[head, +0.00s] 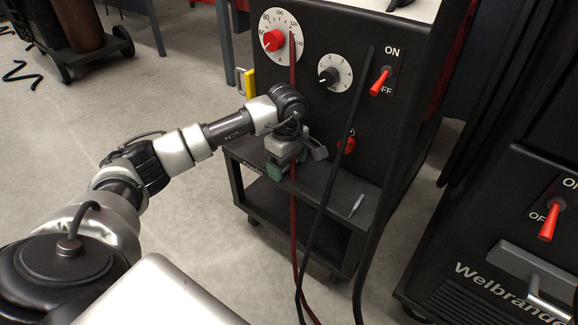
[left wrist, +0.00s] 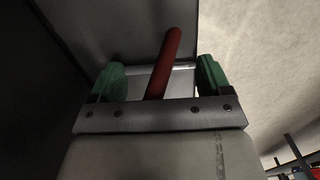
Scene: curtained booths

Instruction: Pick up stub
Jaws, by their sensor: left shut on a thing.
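My left gripper (head: 276,172), with green fingertips, hangs at the front of the black welder cart, just over its shelf. In the left wrist view, its two green fingers (left wrist: 163,80) stand apart. A thin pale bar, which looks like the stub (left wrist: 184,66), spans the gap between them. The red cable crosses in front of much of that gap, so the stub shows only in part. In the head view the fingers hide what they hold. A small silver pen-like piece (head: 356,206) lies on the shelf, right of the gripper. My right gripper is not in view.
The red cable (head: 293,225) and black cables (head: 322,205) hang close to the gripper. The cart shelf (head: 335,190) lies below. The panel has dials and a red switch (head: 380,81). Another black machine (head: 480,270) stands at right. Bare floor (head: 205,215) lies at left.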

